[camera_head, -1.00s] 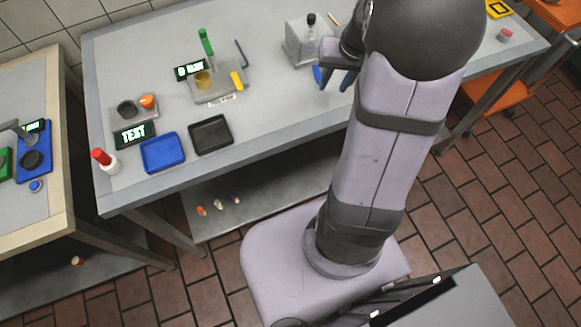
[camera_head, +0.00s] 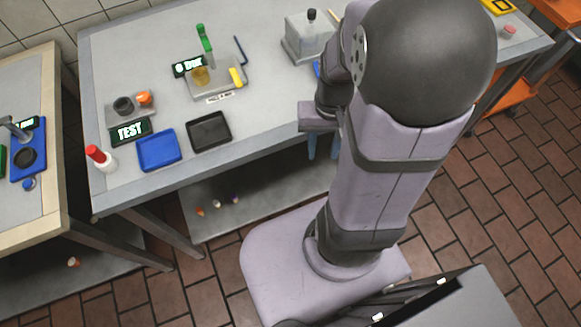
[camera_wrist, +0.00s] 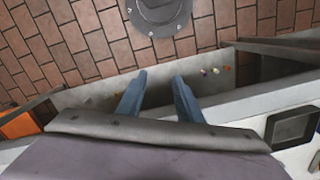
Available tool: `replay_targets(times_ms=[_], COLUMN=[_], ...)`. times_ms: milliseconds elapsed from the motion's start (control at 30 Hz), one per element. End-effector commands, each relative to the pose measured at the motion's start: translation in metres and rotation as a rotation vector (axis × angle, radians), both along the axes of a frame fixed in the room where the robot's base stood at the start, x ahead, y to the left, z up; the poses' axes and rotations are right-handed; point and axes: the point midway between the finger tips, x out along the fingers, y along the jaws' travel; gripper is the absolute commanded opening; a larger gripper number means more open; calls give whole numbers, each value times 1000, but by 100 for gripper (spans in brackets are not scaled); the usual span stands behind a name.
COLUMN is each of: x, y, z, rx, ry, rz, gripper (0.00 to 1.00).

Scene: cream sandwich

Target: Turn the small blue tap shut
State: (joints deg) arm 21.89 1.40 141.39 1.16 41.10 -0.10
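A grey metal tank (camera_head: 303,44) with a black knob on top stands at the back of the grey table. A small blue piece (camera_head: 317,70), which looks like the tap, shows at its front right, mostly hidden behind my arm, so its turn position cannot be read. My gripper (camera_head: 323,148) hangs at the table's front edge, well apart from the tank. In the wrist view its two blue fingers (camera_wrist: 159,78) are spread with nothing between them, above the floor and a lower shelf. The tap is not in the wrist view.
A blue tray (camera_head: 159,151) and a black tray (camera_head: 209,132) lie near the front edge. A grey stand (camera_head: 218,86) with a green-handled part stands further back. A red-capped bottle (camera_head: 101,158) is at the front left. The table between black tray and tank is clear.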

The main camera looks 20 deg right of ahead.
Motion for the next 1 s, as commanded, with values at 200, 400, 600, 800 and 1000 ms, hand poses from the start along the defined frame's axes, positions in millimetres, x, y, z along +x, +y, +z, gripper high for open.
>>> replay_targets(times_ms=[200,400,600,800,1000], x=[-12,-7,-1,-1,0], y=[34,59,76,84,85], z=[-18,-24,-27,-29,-29], rx=[-14,-23,-27,-27,-27], ry=[0,-35,-61,-65,-66], rz=[161,282,361,396,402], gripper=[33,33,33,33,33])
